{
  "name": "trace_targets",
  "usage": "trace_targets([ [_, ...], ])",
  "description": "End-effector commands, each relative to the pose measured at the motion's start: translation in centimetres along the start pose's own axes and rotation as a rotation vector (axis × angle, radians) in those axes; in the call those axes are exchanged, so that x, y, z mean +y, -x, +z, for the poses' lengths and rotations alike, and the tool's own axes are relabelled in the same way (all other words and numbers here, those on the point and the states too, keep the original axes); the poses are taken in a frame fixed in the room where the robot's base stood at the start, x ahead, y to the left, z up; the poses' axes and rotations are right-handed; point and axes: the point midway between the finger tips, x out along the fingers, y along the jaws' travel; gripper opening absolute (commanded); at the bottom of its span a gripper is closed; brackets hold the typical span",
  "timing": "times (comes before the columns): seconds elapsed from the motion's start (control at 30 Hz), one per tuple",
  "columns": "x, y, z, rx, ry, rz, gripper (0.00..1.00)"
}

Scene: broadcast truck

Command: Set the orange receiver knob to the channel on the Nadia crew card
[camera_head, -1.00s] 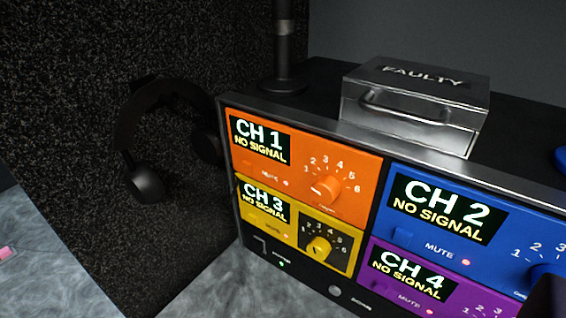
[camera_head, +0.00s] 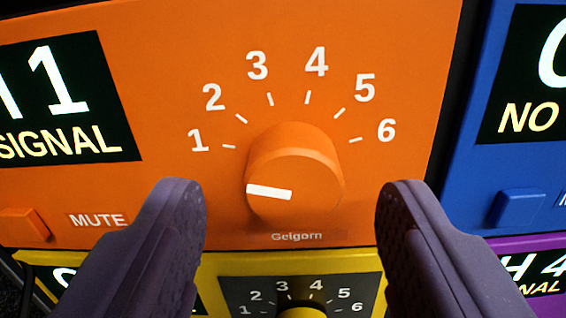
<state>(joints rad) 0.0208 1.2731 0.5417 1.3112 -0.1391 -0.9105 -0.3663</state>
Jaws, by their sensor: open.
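The orange receiver (camera_head: 380,210) fills most of the view. Its round orange knob (camera_head: 315,170) has a white pointer line that points left, to the side of the number 1 and slightly below its tick. Numbers 1 to 6 arc over the knob, and "Gelgorn" is printed under it. The receiver's display (camera_head: 70,130) is cut off at the left and shows a "1" and "SIGNAL". My gripper (camera_head: 292,195) is open, with one dark purple finger on each side of the knob and a visible gap on both sides. The Nadia crew card is not in view.
The yellow receiver (camera_head: 225,268) sits directly below, with its own dial (camera_head: 300,290) between my fingers. The blue receiver (camera_head: 490,160) and its button (camera_head: 517,207) are at the right, with a purple receiver (camera_head: 530,243) under it. An orange MUTE button (camera_head: 22,225) is at left.

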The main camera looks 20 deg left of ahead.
Motion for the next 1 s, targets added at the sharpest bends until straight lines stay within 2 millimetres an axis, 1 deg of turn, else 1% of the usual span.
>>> trace_targets([
  [0.1,0.01,-0.62,0.02,-0.001,0.0,0.0,0.61],
  [0.33,0.02,-0.7,-0.03,-0.001,0.0,0.0,0.61],
  [0.37,0.02,-0.7,-0.04,-0.001,0.0,0.0,0.56],
  [0.4,0.02,-0.7,-0.04,-0.001,0.0,0.0,0.47],
  [0.47,0.02,-0.7,-0.05,-0.001,0.0,0.0,0.34],
  [0.5,0.02,-0.7,-0.05,-0.001,0.0,0.0,0.24],
  [0.6,0.02,-0.69,-0.05,-0.001,0.001,0.0,0.05],
  [0.83,0.03,-0.7,0.03,0.0,-0.017,0.0,0.05],
  [1.0,0.04,-0.71,0.19,0.001,-0.081,-0.001,0.05],
])
